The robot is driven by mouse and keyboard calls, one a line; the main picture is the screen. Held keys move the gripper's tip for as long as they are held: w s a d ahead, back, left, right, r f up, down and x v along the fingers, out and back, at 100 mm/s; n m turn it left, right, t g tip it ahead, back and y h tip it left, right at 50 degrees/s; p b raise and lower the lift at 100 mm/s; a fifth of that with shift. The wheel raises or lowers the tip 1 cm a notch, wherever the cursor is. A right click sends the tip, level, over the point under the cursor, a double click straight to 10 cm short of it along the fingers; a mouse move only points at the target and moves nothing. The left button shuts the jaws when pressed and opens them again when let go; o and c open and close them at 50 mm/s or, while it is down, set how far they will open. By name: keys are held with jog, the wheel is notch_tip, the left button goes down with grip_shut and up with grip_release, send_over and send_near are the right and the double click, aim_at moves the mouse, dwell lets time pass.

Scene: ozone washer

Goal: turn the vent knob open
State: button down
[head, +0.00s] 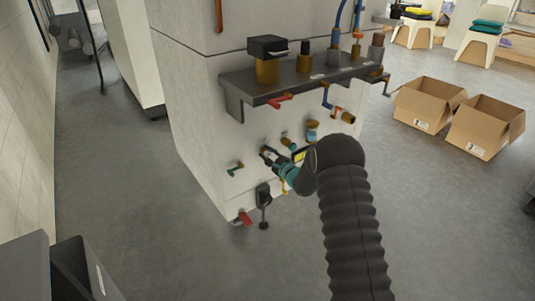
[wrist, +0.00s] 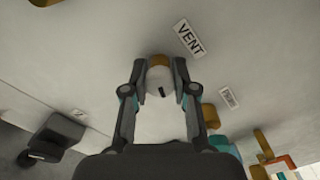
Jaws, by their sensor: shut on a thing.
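The vent knob (wrist: 158,76) is a pale round knob with a dark mark on its face and a brass collar behind it. It sits on the white cabinet wall beside a tilted VENT label (wrist: 189,38). My gripper (wrist: 160,80) is shut on the knob, with one fingertip on each side of it. In the head view my gripper (head: 268,156) reaches the lower front of the white cabinet (head: 190,110), and the knob is mostly hidden by the fingers there.
A dark shelf (head: 300,85) with brass fittings juts out above my gripper. Two open cardboard boxes (head: 425,105) (head: 485,128) stand on the floor at the right.

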dwell(0.4)
jog(key=c, duration=0.9)
grip_release()
jog(key=v, duration=1.2)
